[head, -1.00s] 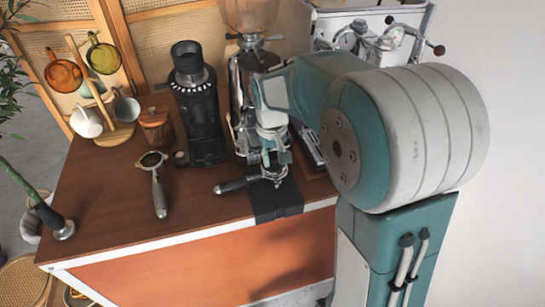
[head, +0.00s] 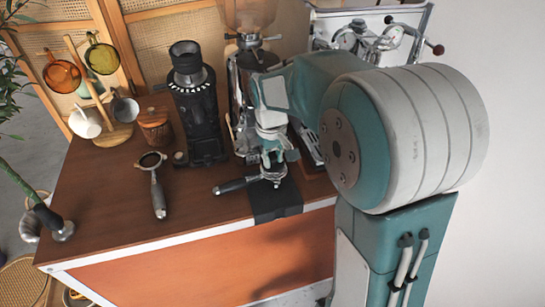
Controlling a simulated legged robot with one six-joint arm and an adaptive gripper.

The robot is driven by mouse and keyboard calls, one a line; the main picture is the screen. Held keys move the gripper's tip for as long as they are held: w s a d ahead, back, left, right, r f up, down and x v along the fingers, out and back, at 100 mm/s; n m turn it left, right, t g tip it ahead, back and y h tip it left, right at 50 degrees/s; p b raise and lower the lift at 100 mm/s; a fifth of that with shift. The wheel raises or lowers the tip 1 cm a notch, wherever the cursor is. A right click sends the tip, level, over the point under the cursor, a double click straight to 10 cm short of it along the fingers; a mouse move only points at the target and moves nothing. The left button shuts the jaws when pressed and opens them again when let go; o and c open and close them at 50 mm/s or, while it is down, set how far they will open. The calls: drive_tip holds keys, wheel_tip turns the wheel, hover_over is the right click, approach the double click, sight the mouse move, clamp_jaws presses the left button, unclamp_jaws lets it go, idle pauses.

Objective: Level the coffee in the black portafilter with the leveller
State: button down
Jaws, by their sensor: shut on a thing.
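The black portafilter (head: 233,186) lies on the black mat (head: 277,207) near the counter's front edge, its handle pointing left. My gripper (head: 272,160) is directly over the portafilter's basket, pointing down. It is shut on the leveller, which is mostly hidden by the fingers and sits at or just above the basket rim. I cannot tell whether it touches the coffee. The coffee inside the basket is hidden.
A second portafilter (head: 157,186) with a grey handle lies to the left. A tall grinder (head: 246,75) and an espresso machine (head: 375,38) are at the back.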

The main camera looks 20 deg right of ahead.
drive_tip(key=shift+r, duration=0.95)
drive_tip(key=shift+r, duration=0.5)
drive_tip(key=shift+r, duration=2.45)
